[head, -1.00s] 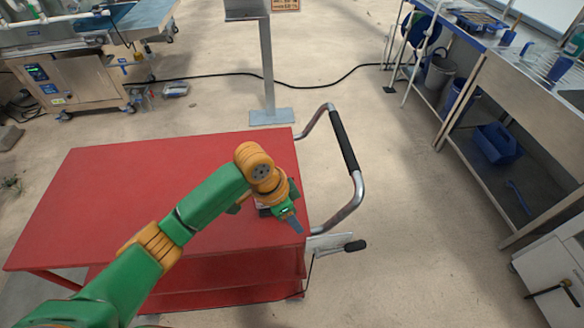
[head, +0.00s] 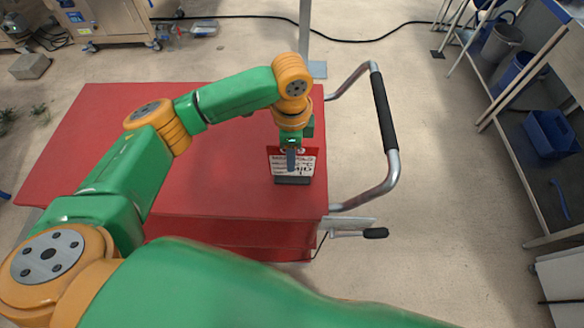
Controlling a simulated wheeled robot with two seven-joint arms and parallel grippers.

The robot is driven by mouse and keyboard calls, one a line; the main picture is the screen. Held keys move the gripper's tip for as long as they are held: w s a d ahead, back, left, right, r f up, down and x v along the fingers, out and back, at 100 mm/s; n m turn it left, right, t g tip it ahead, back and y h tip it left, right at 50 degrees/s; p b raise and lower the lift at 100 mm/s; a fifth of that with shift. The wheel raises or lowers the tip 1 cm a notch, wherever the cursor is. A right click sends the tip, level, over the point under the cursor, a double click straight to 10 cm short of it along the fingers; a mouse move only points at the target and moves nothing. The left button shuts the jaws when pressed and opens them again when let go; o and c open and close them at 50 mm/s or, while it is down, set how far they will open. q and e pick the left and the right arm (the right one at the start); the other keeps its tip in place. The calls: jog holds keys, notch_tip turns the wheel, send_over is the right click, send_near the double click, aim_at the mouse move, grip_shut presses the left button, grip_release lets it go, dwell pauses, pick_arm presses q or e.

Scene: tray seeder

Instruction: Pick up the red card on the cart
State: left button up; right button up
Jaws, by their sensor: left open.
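The red card (head: 304,163) stands upright on the red cart (head: 220,180), near the cart's right end. It has a red border and a white panel with dark print, and its lower edge sits in a dark holder (head: 293,181). My left gripper (head: 291,158) points down at the card, with its near finger in front of the card's upper middle. The jaws are open; the far finger is hidden, so I cannot tell whether they straddle the card. My right gripper is out of view.
The cart's push handle (head: 384,115) rises at its right, with a lever (head: 375,233) below. A metal post (head: 304,35) stands behind the cart. A bench with a blue basket (head: 550,133) beneath is at the right. The cart top's left part is clear.

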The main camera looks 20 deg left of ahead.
pick_arm(q)
jog(key=shift+w+d+f, duration=0.1)
jog(key=shift+w+f, duration=0.05)
jog(key=shift+f, duration=0.3)
grip_shut()
dwell(1.1)
